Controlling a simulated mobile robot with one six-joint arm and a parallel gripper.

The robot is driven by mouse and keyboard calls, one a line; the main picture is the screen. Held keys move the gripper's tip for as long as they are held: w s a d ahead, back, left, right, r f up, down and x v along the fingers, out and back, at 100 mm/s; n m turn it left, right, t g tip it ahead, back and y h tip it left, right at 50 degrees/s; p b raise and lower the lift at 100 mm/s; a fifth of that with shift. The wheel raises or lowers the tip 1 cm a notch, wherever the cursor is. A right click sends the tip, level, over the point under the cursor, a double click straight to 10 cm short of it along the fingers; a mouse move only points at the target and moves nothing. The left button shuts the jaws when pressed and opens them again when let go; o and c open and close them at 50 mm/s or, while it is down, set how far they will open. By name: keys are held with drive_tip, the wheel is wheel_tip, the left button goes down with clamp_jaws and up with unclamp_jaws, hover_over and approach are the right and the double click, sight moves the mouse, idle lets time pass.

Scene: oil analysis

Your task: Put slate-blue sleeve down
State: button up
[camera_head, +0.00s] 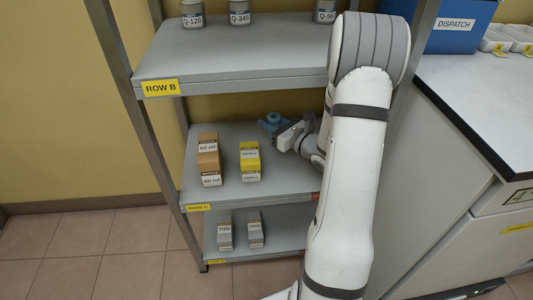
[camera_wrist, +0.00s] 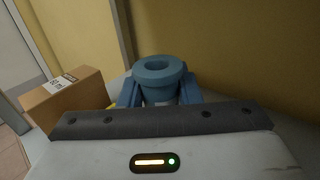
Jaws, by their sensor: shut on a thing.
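The slate-blue sleeve (camera_wrist: 158,72) is a round, ring-topped piece with a hole in its top. It stands roughly upright between the fingers of my gripper (camera_wrist: 158,95) in the wrist view. In the head view the sleeve (camera_head: 272,121) shows small and blue over the back part of the middle shelf (camera_head: 221,133). My gripper (camera_head: 281,131) is shut on it there, to the right of the yellow boxes. The sleeve's lower part is hidden by my gripper, so I cannot tell whether it touches the shelf.
Brown boxes (camera_head: 208,158) and yellow boxes (camera_head: 250,161) stand on the same shelf, left of my gripper. The upper shelf (camera_head: 240,55) with several grey jars is above. Grey boxes (camera_head: 225,232) stand on the bottom shelf. A counter (camera_head: 480,100) with a blue dispatch bin (camera_head: 455,25) is at right.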

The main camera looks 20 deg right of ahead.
drive_tip(key=f+b, duration=0.1)
drive_tip(key=f, duration=0.2)
drive_tip(key=f+b, duration=0.1)
drive_tip(key=f, duration=0.2)
drive_tip(key=f+b, duration=0.1)
drive_tip(key=f, duration=0.2)
drive_tip(key=shift+s+d+f+b, duration=0.1)
drive_tip(key=shift+d+f+b, duration=0.15)
drive_tip(key=shift+b, duration=0.05)
drive_tip(key=shift+f, duration=0.2)
drive_tip(key=o, duration=0.8)
drive_tip(key=shift+c, duration=0.2)
drive_tip(key=shift+r, duration=0.1)
